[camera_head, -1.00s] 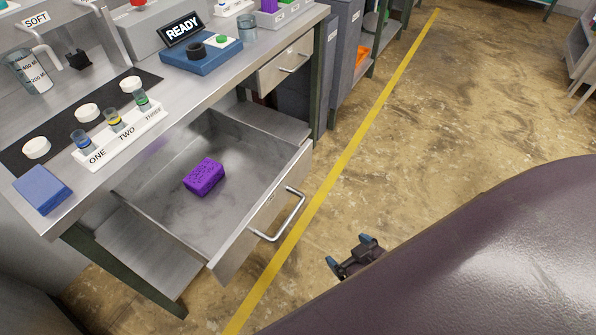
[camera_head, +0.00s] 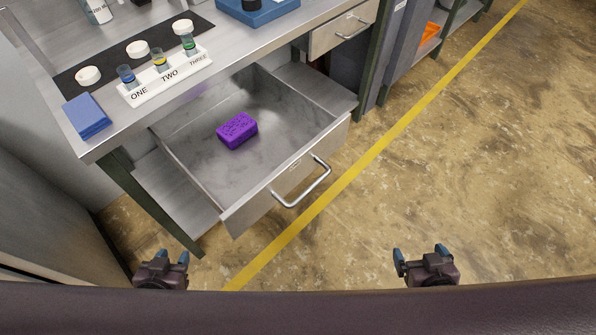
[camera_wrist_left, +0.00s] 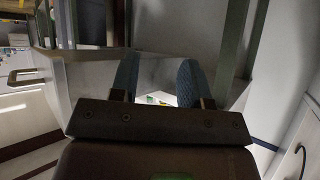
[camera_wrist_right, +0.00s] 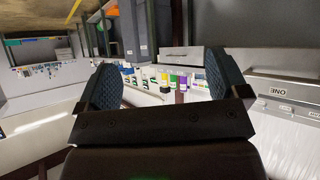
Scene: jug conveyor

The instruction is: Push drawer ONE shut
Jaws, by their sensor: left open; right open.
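A steel drawer (camera_head: 272,206) under the bench stands pulled out, with a bar handle (camera_head: 303,183) on its front. A small label on that front is too small to read in the head view. A purple block (camera_head: 237,130) lies inside the drawer. My left gripper (camera_head: 173,257) is open and empty, in front of and left of the drawer, apart from it. My right gripper (camera_head: 419,254) is open and empty over the floor, right of the handle and apart from it.
A second drawer (camera_head: 342,30) further right is shut. The bench top carries a rack (camera_head: 165,77) marked ONE, TWO, THREE with small vials, white lids and a blue block (camera_head: 87,116). The floor right of the yellow line (camera_head: 400,123) is clear.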

